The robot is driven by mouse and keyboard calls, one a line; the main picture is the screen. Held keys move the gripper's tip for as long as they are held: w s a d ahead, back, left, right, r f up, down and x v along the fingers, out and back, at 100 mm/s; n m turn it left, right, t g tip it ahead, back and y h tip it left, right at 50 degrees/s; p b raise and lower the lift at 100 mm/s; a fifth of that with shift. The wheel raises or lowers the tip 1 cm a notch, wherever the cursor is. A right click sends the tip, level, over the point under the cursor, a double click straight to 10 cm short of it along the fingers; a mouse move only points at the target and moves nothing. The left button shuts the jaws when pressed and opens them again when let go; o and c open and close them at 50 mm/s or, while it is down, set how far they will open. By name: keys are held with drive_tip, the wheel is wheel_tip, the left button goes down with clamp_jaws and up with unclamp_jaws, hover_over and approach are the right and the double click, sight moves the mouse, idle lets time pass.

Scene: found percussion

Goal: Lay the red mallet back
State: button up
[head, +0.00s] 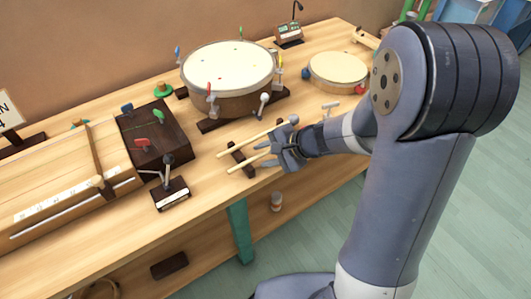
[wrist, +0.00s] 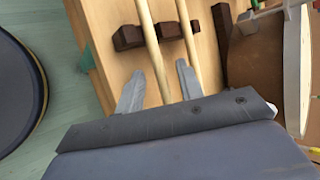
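Two pale wooden sticks, the far stick (head: 255,138) and the near stick (head: 240,165), lie across a dark wooden rest (head: 237,152) on the bench. The far stick ends near a grey knob by my gripper. The near stick's end is hidden by my gripper, and I cannot tell which is the red mallet. My gripper (head: 274,153) is low over the sticks, fingers apart. In the wrist view one stick (wrist: 155,50) runs between the fingertips (wrist: 158,78), with gaps on both sides. The other stick (wrist: 188,45) passes outside the right finger.
A large drum (head: 228,95) stands behind the sticks, and a small drum (head: 338,70) with red and blue knobs is to its right. A dark box (head: 155,148), a small stand (head: 171,194) and a long wooden instrument (head: 60,180) are left. The bench's front edge is close.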

drive_tip(key=p+v, duration=0.1)
drive_tip(key=v, duration=0.9)
drive_tip(key=shift+d+r, duration=0.2)
drive_tip(key=shift+r, duration=0.05)
drive_tip(key=b+x, duration=0.1)
drive_tip(key=x, duration=1)
drive_tip(key=shift+s+f, duration=0.1)
drive_tip(key=shift+f, duration=0.05)
drive_tip(key=shift+d+r+p, duration=0.1)
drive_tip(key=shift+r+p, duration=0.25)
drive_tip(key=shift+r, duration=0.1)
drive_tip(key=shift+f, duration=0.1)
